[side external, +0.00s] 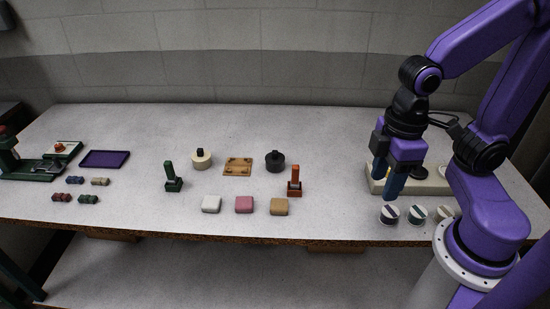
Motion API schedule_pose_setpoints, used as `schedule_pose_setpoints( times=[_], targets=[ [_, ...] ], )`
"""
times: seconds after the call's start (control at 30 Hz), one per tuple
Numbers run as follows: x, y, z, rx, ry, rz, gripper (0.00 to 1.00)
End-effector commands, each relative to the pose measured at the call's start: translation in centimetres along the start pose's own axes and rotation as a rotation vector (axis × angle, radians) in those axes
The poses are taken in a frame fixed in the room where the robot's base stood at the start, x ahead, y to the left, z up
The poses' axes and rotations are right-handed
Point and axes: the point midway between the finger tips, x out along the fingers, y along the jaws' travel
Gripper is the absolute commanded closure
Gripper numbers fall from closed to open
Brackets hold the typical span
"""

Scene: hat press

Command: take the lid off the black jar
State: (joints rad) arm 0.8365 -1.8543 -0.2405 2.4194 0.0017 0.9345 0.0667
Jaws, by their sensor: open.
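The black jar (275,164) stands upright on the table, right of the middle. A dark knobbed top sits on it, and I cannot make out the seam between lid and body. My gripper (384,185) is at the right of the table, well to the right of the jar. It points down with its blue fingers apart, and nothing shows between them. It is in front of a cream tray (433,187), partly hiding it.
A cream jar with a dark knob (201,160) and a wooden board (237,167) stand left of the black jar. A green stamp (173,178) and an orange stamp (294,183) stand nearby. Several blocks (244,205) lie in front. White round pots (389,214) stand below my gripper.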

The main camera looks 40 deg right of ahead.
Motion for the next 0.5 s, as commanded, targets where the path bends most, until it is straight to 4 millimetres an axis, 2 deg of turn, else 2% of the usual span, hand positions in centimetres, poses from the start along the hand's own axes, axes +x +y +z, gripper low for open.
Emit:
schedule_pose_setpoints(
  times=[0.03,0.2,0.5],
  targets=[
    [-0.2,0.8,-1.5,0.065,-0.002,0.001,0.51],
    [-1.0,3.9,-5.9,0.296,-0.005,0.005,0.51],
    [-1.8,10.8,-12.3,0.699,-0.009,0.012,0.51]
  ],
)
